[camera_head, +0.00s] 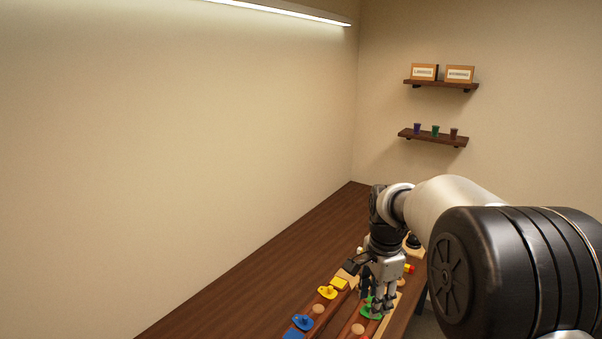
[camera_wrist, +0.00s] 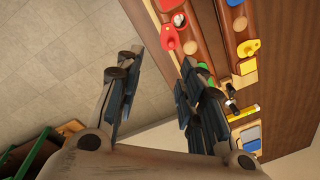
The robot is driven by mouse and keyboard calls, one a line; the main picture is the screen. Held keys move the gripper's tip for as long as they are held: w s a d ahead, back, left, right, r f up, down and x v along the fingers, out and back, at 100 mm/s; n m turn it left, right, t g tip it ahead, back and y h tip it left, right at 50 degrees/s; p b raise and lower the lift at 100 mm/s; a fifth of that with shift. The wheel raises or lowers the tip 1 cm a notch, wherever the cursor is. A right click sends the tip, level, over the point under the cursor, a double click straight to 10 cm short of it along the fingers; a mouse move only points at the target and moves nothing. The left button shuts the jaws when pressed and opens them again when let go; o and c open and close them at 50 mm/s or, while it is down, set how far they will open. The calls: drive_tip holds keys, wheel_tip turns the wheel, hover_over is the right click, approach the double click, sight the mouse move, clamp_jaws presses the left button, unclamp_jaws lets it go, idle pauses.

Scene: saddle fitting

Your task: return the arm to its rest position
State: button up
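My gripper (camera_head: 380,306) hangs pointing down over the right part of the workbench in the head view. In the wrist view my gripper (camera_wrist: 160,72) has its two fingers apart, with bare floor showing between them and nothing held. A green saddle piece (camera_head: 369,312) shows behind and beside the fingertips in the head view; whether they touch it cannot be told. In the wrist view a green piece (camera_wrist: 204,67) is partly hidden by the right finger. My arm reaches in from the right side of the head view.
Wooden rails carry a blue piece (camera_head: 303,321), a yellow piece (camera_head: 327,292) and, in the wrist view, a red piece (camera_wrist: 169,37). A yellow cylinder (camera_wrist: 243,113) lies near the right finger. The workbench (camera_head: 255,283) is bare towards the left wall. A green crate (camera_wrist: 38,155) stands lower left.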

drive_tip(key=s+a+r+n+t, duration=0.1)
drive_tip(key=s+a+r+n, duration=0.1)
drive_tip(key=s+r+n, duration=0.6)
drive_tip(key=s+f+n+t+b, duration=0.1)
drive_tip(key=s+n, duration=0.2)
drive_tip(key=s, duration=0.8)
drive_tip(key=s+a+f+n+t+b, duration=0.1)
drive_tip(key=s+n, duration=0.3)
drive_tip(key=s, duration=0.7)
drive_tip(key=shift+s+a+f+t, duration=0.3)
drive_tip(key=shift+s+f, duration=0.1)
drive_tip(key=shift+f, duration=0.15)
